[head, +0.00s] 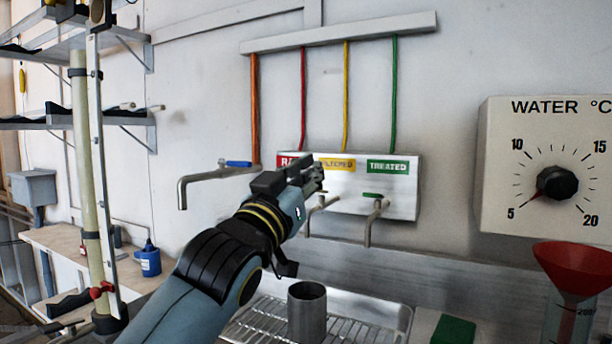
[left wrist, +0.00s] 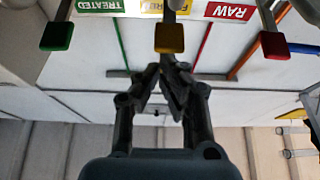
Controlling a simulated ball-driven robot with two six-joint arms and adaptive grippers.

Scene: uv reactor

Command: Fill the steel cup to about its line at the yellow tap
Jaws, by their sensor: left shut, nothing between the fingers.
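The steel cup (head: 307,318) stands upright on the wire rack of the sink, roughly below the middle tap; its fill line and inside level cannot be made out. The yellow-labelled tap's spout (head: 309,220) shows below the panel, with no stream of water visible. Its yellow lever (left wrist: 169,38) shows in the left wrist view, just beyond my fingertips; in the head view my gripper hides it. My left gripper (head: 316,178) is shut and empty in front of the panel; its closed fingers also show in the left wrist view (left wrist: 170,68). My right gripper is out of view.
The green-lever tap (head: 370,225) is close on the right. The red lever (left wrist: 274,45) is on the other side. A blue-lever tap (head: 215,174) sticks out at left. A green block (head: 453,331) and red funnel (head: 572,262) stand right of the sink.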

